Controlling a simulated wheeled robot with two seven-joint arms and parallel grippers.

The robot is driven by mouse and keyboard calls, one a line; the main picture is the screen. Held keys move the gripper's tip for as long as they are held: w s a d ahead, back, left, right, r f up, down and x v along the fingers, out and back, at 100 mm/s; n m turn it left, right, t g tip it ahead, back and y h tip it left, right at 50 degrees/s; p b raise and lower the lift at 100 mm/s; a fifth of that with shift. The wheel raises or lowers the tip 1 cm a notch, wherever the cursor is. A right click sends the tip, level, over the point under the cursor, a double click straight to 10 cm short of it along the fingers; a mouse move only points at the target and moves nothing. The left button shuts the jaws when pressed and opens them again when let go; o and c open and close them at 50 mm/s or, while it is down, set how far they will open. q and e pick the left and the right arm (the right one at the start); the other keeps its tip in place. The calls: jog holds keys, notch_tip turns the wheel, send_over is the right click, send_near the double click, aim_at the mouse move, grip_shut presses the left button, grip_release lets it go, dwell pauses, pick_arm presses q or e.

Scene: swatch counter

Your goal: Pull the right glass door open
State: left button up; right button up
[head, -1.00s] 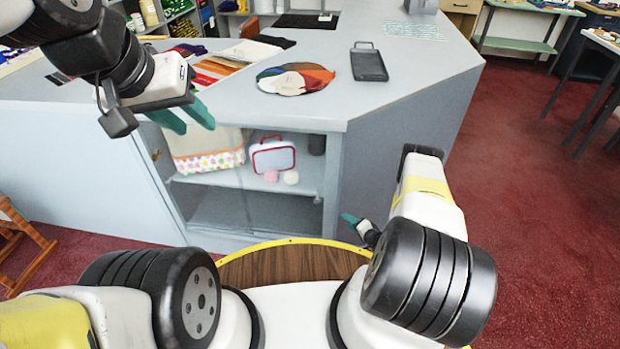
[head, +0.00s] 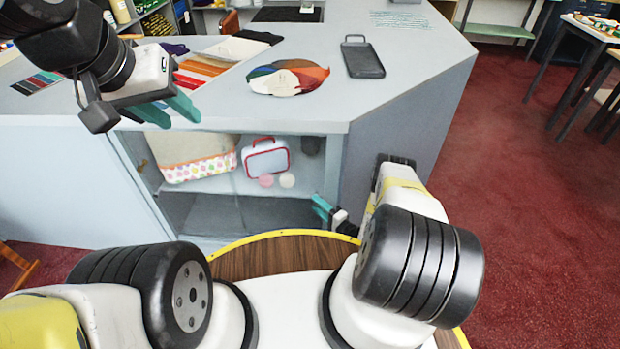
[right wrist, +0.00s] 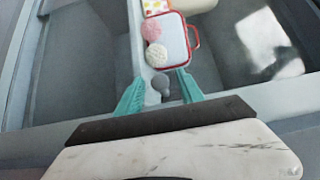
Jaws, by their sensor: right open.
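The right glass door (head: 245,208) is a clear pane across the low cabinet front, and the shelf contents show through it. It looks closed, though its edges are faint. My right gripper (head: 319,207) is low at the right end of the cabinet opening. In the right wrist view its teal fingers (right wrist: 160,90) are apart, with a small grey rounded knob-like thing (right wrist: 161,84) between the tips. I cannot tell whether they touch it. My left gripper (head: 183,115) is open and empty, in front of the counter's edge at left.
A patterned basket (head: 197,168), a red-edged case (head: 266,161), a pink ball (head: 266,180) and a white ball (head: 287,180) sit on the cabinet shelf. Swatches (head: 288,78) and a dark tray (head: 362,58) lie on the countertop (head: 410,40).

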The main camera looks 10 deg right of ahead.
jog(key=shift+w+a, duration=0.35)
jog(key=shift+w, duration=0.15)
jog(key=shift+c, duration=0.3)
grip_shut()
jog(key=shift+d, duration=0.1)
dwell(0.8)
